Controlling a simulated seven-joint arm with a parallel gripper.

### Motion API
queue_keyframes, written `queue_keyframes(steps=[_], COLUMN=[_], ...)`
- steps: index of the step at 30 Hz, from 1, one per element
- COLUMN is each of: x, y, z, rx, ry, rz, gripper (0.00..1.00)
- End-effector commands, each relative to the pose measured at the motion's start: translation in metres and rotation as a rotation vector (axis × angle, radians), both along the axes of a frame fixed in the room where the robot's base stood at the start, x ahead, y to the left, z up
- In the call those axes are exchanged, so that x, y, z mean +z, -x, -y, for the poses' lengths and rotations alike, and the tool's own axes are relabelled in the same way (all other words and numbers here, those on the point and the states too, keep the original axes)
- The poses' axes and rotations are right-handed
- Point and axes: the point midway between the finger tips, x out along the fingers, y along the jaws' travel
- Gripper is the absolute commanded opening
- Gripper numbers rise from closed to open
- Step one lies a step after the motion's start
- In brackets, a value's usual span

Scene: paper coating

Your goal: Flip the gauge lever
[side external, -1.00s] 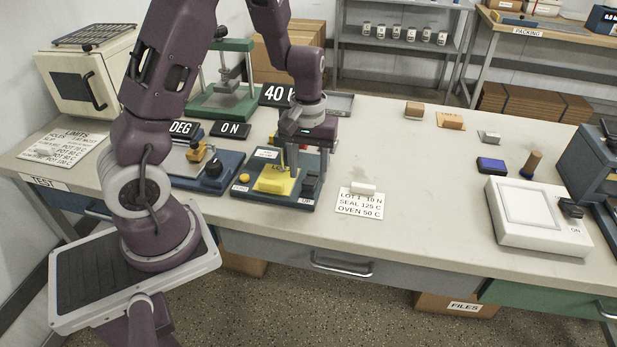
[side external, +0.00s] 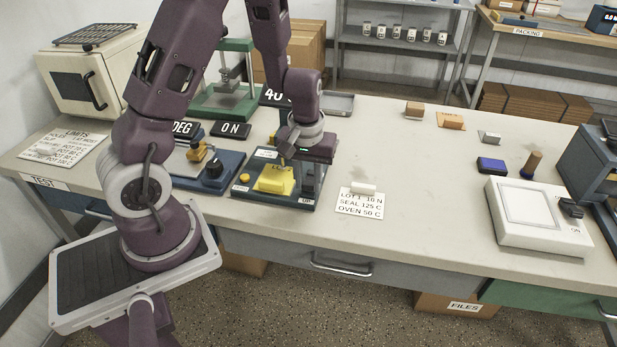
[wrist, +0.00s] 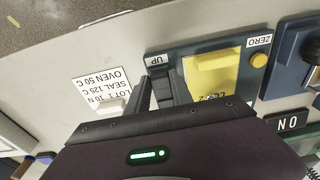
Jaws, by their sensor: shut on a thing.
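The gauge (side external: 247,188) is a dark blue base with a yellow block (side external: 274,180) and a round yellow ZERO button (side external: 245,177). In the wrist view the yellow block (wrist: 212,72) and ZERO button (wrist: 259,60) lie right of my fingers. The dark gauge lever (wrist: 162,84) sits beside the UP label (wrist: 158,60), between my fingers and mostly hidden by them. My gripper (wrist: 163,93) is shut on the lever at the gauge's right end. In the side view my gripper (side external: 308,182) is tilted and covers the lever.
A white card (side external: 359,204) with a small white block (side external: 363,188) lies right of the gauge. A blue device with a black knob (side external: 213,170) stands close on its left. Display signs (side external: 231,129) stand behind.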

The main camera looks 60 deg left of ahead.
Motion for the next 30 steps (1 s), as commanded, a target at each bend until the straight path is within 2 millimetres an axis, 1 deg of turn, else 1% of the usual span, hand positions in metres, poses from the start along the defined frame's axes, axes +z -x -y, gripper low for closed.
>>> queue_keyframes(steps=[3,9,19,20,21,23,30], x=[-0.004,-0.0075,-0.0072,-0.0072,-0.0071,-0.0071,-0.0072], y=[0.0048,0.0067,0.0063,0.0063,0.0061,0.0061,0.0057], z=[0.0037,0.0052,0.0053,0.0053,0.0053,0.0054,0.0054], rx=[-0.003,-0.004,0.0,0.0,0.0,0.0,0.0], ry=[-0.072,-0.169,-0.181,-0.181,-0.181,-0.18,-0.18], rz=[0.066,0.162,0.181,0.181,0.181,0.182,0.182], gripper=[0.0,0.0,0.0,0.29,0.37,0.49,0.49])
